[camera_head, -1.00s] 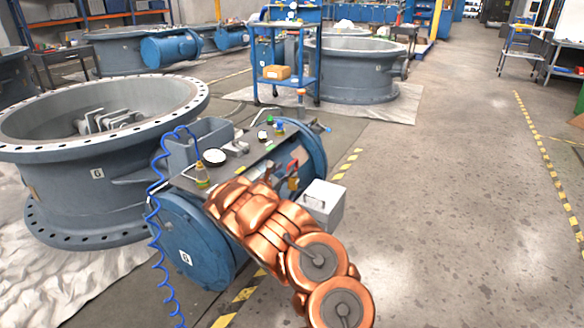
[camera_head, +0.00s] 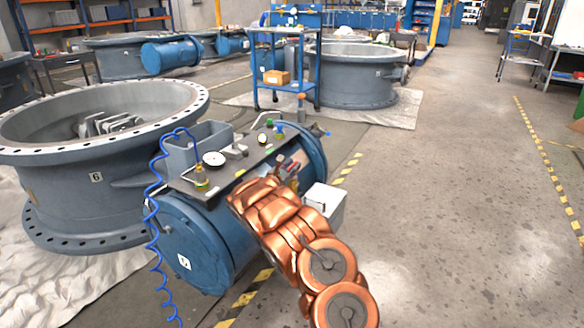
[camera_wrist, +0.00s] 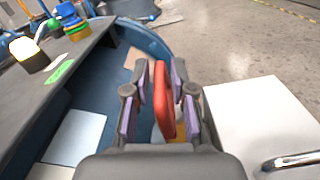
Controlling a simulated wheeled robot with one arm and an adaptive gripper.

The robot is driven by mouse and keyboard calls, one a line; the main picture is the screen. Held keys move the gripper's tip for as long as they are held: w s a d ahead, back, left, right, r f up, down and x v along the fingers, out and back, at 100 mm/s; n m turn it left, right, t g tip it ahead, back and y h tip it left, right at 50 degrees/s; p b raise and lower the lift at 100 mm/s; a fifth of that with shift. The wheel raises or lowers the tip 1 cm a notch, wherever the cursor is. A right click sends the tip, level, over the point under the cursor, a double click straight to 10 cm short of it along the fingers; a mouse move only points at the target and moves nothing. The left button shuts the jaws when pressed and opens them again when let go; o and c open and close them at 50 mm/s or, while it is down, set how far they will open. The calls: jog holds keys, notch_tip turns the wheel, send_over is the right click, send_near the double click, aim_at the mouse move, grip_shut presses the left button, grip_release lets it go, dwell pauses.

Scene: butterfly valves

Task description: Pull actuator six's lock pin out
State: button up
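Actuator six is the blue cylinder (camera_head: 205,230) with a "6" label on its end, beside the grey valve body (camera_head: 95,205), also marked 6. In the wrist view a red, upright, flat-sided piece (camera_wrist: 164,100) stands between my fingers; it may be the lock pin's handle or tag. My gripper (camera_wrist: 161,85) has its fingers apart on both sides of it, with a narrow gap at the left and the right fingertip very close. In the head view my copper arm partly hides my gripper (camera_head: 287,175).
A white box with a metal handle (camera_wrist: 265,125) is close to the right of my gripper. A coiled blue hose (camera_head: 153,225) hangs at the left. Open floor (camera_head: 450,220) is to the right.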

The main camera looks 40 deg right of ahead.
grip_shut()
dwell(0.3)
jog(key=shift+r+p, duration=0.55)
jog(key=shift+r, duration=1.6)
jog(key=shift+o, duration=1.8)
grip_release()
jog(key=shift+f, duration=0.1)
jog(key=v, duration=1.2)
